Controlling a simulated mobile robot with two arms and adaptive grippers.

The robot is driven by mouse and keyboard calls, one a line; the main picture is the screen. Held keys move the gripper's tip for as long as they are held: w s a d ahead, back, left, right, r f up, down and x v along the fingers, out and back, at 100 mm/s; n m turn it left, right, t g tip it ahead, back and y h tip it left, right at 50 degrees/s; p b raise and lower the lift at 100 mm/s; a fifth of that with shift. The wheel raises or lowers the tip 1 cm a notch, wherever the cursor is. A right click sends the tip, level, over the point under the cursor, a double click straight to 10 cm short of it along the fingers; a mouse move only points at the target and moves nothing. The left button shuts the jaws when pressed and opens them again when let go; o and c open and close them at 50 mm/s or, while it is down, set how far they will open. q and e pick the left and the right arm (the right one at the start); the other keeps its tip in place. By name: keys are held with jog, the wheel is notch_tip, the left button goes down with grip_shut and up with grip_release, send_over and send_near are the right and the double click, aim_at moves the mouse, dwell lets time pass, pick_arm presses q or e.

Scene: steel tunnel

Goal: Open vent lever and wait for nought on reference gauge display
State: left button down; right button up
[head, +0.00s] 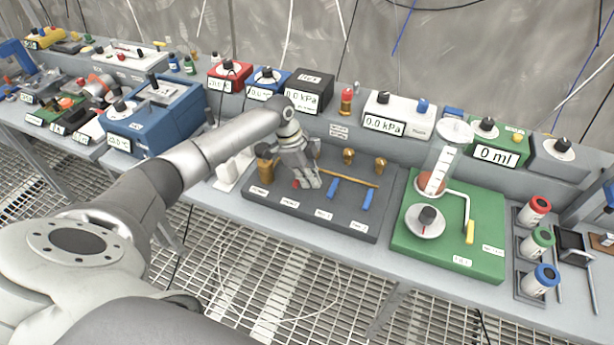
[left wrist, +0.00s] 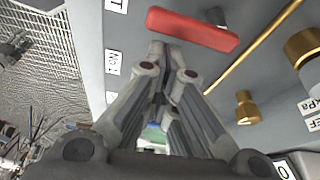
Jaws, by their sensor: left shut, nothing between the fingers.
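A dark grey manifold panel (head: 290,212) lies on the bench, with a red lever (head: 296,184) and two blue levers (head: 332,188) (head: 366,199). The red lever also shows in the left wrist view (left wrist: 192,28). My left gripper (head: 309,184) is shut and empty, pointing down at the red lever. Its fingertips (left wrist: 170,62) are close to the lever; I cannot tell whether they touch. The gripper partly hides the lever in the head view. A black box marked REF (head: 308,92) has a display that seems to read 0.0 kPa. My right gripper is not in view.
A brass pipe (head: 348,178) and brass fittings (head: 380,166) stand up from the panel. A white box (head: 384,125) reads 0.0 kPa. A green board (head: 420,254) with a syringe (head: 440,165) is at right. A blue device (head: 150,125) stands at left.

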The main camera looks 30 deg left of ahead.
pick_arm(q)
jog(key=d, duration=0.1)
jog(key=d+p, duration=0.1)
jog(key=d, duration=0.1)
jog(key=shift+w+d+r+p, duration=0.2)
jog(key=shift+d+r+p, duration=0.05)
jog(key=shift+r+p, duration=0.1)
jog(key=shift+w+a+r+b, duration=0.2)
jog(key=shift+a+r+b, duration=0.45)
jog(key=shift+r+b, duration=0.15)
jog(key=b+v, duration=0.1)
jog(key=v, duration=0.6)
jog(key=shift+r+b, duration=0.3)
jog(key=shift+b, duration=0.05)
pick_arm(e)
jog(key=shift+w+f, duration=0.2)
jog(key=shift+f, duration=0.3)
pick_arm(q)
jog(key=shift+s+a, duration=0.1)
jog(key=shift+f, duration=0.1)
